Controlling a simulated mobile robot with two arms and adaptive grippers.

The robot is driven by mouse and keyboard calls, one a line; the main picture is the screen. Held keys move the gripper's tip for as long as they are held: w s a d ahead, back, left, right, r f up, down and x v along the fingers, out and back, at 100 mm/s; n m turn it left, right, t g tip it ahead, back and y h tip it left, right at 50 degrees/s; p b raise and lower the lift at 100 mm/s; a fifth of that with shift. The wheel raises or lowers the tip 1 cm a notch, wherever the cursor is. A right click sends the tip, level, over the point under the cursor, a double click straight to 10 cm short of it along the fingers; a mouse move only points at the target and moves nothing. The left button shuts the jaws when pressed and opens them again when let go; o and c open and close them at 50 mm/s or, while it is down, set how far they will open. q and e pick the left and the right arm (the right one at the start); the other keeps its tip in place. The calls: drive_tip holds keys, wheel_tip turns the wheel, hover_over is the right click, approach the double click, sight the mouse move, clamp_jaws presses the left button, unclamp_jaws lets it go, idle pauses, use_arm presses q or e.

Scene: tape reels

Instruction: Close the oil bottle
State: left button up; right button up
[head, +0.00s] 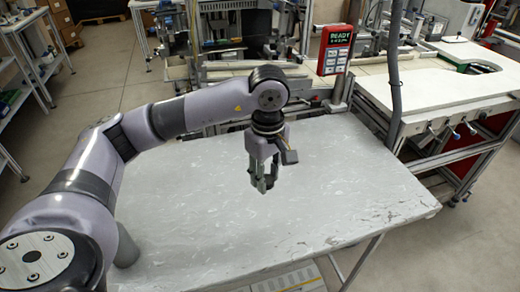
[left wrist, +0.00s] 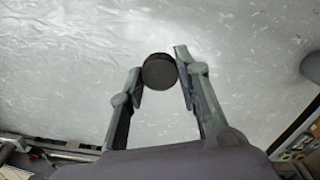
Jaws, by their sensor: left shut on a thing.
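My left gripper (head: 263,187) points down over the middle of the white table. In the left wrist view its two fingers (left wrist: 160,72) are shut on a dark round cap-like thing (left wrist: 159,73), held between the fingertips. Its top is flat and dark grey to black. I cannot tell from these views whether it is a loose cap or the top of a bottle, or how high it is above the table. No separate oil bottle shows in either view. My right gripper is not in view.
The white, scuffed table (head: 340,190) is clear around the gripper. A red sign reading READY (head: 337,48) stands at its back edge, close to a grey post (head: 394,90). A white workbench (head: 435,85) with equipment lies to the right. Shelves (head: 40,60) stand at far left.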

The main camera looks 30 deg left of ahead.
use_arm(q)
drive_tip(key=s+d+f+m, duration=0.3)
drive_tip(key=s+d+m, duration=0.2)
drive_tip(key=m, duration=0.9)
drive_tip(key=s, duration=0.3)
drive_tip(key=shift+s+d+f, duration=0.15)
drive_tip(key=shift+f, duration=0.05)
